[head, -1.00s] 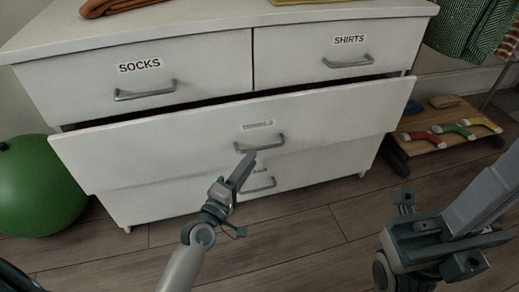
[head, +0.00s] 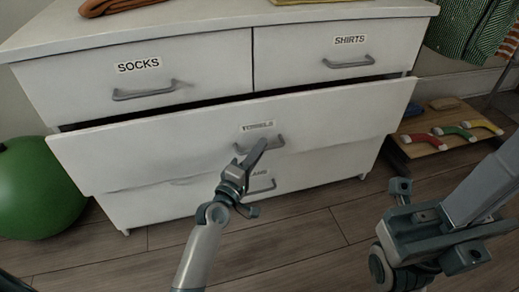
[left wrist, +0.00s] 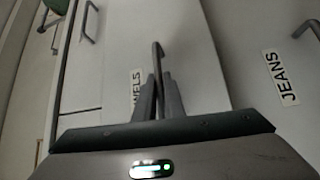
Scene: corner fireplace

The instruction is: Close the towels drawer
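The towels drawer (head: 330,115) is the wide white middle drawer, labelled TOWELS. It stands open, with a dark gap along its top edge. Its grey bar handle (head: 279,143) is partly hidden by my left gripper (head: 257,148), which is at the drawer front. In the left wrist view the handle (left wrist: 157,56) runs between the two close-set fingers (left wrist: 160,90), with hardly any gap beside it. The left gripper looks shut on the handle. My right gripper (head: 430,235) is at the lower right, away from the dresser; its fingers are not clear.
Above are the shut SOCKS drawer (head: 80,85) and SHIRTS drawer (head: 310,50). Below is another drawer, labelled JEANS in the left wrist view (left wrist: 280,110). A green ball (head: 38,188) lies left. A low wooden rack (head: 425,150) stands right. The floor in front is clear.

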